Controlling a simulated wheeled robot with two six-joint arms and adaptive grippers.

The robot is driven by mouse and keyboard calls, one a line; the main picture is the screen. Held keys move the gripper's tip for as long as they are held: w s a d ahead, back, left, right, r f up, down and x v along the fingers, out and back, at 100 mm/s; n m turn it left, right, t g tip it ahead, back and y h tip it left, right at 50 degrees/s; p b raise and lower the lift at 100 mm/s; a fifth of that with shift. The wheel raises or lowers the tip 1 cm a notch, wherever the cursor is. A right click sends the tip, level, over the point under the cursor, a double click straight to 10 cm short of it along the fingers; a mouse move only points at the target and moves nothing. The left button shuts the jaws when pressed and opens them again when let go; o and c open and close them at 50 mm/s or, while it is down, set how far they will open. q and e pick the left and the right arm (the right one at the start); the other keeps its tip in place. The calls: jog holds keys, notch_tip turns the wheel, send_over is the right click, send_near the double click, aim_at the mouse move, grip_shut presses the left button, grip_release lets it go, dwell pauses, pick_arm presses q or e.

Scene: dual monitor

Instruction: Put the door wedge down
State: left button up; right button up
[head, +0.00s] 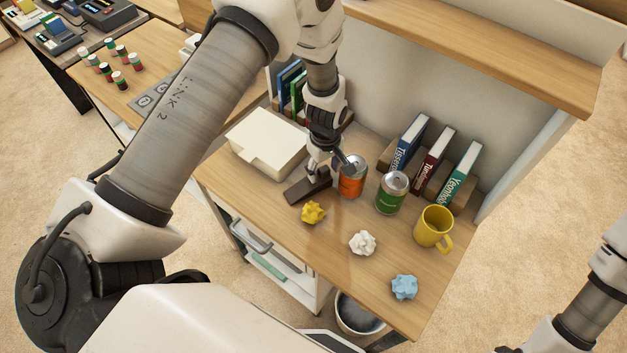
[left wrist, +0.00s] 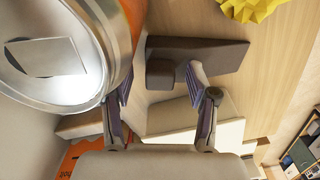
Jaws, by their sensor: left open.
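The door wedge (head: 308,188) is dark brown and lies on the wooden desk (head: 285,222), between the white box and the orange can. My left gripper (head: 327,163) is open just above and behind it, close beside the orange can (head: 352,178). In the left wrist view the wedge (left wrist: 215,56) lies just beyond the parted fingertips (left wrist: 160,88), with a small raised block on its near side. The right fingertip appears close to the wedge; I cannot tell whether it touches. My right gripper is out of view; only part of that arm shows at right.
A white box (head: 266,140) stands left of the wedge. A yellow crumpled ball (head: 313,212) lies in front of it. To the right are a green can (head: 391,193), a yellow mug (head: 434,228), and white (head: 362,243) and blue (head: 404,287) crumpled balls. Books (head: 410,143) stand behind.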

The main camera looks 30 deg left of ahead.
pick_arm(q)
grip_shut()
jog(key=shift+r, duration=0.1)
